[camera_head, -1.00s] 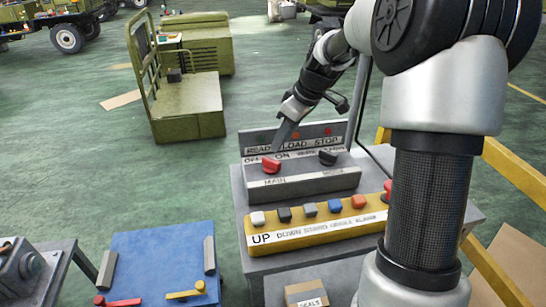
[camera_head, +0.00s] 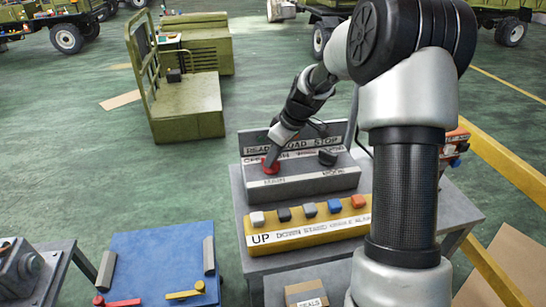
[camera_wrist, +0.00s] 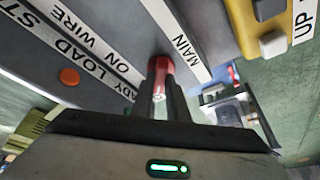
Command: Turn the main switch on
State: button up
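The main switch is a red knob (camera_head: 270,168) on the grey panel box (camera_head: 315,184), above the label MAIN. My gripper (camera_head: 269,163) points down at it and covers part of it. In the wrist view the red knob (camera_wrist: 160,76) sits between the two dark fingers of my gripper (camera_wrist: 160,104). The fingers lie close along both its sides and look shut on it. The exact turn of the knob against the OFF and ON marks is hard to read, since the gripper hides part of them.
A black MODE knob (camera_head: 327,157) stands to the right on the same box. A yellow strip (camera_head: 310,234) with several coloured buttons lies in front. A label board (camera_head: 293,138) rises behind. A blue table (camera_head: 150,262) stands to the left, with open floor between.

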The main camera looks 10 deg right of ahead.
grip_shut()
jog(key=m, duration=0.2)
jog(key=m+h+b, duration=0.1)
jog(key=shift+s+a+m+t, duration=0.15)
jog(key=shift+a+m+t, duration=0.05)
jog(key=shift+m+t, duration=0.2)
jog(key=m+h, duration=0.1)
jog(key=m, duration=0.2)
jog(key=m+h, duration=0.1)
jog(key=m, duration=0.2)
jog(key=shift+a+r+h+p, duration=0.1)
jog(key=shift+a+h+p, duration=0.1)
jog(key=shift+h+p, duration=0.1)
jog(key=m+h, duration=0.1)
jog(key=m, duration=0.1)
jog(key=m+p, duration=0.1)
jog(key=m, duration=0.1)
jog(key=shift+a+m+h, duration=0.1)
jog(key=shift+m+h, duration=0.3)
jog(key=shift+m+g+h+p, duration=0.4)
jog(key=shift+m+h+p, duration=0.1)
jog(key=shift+m, duration=1.2)
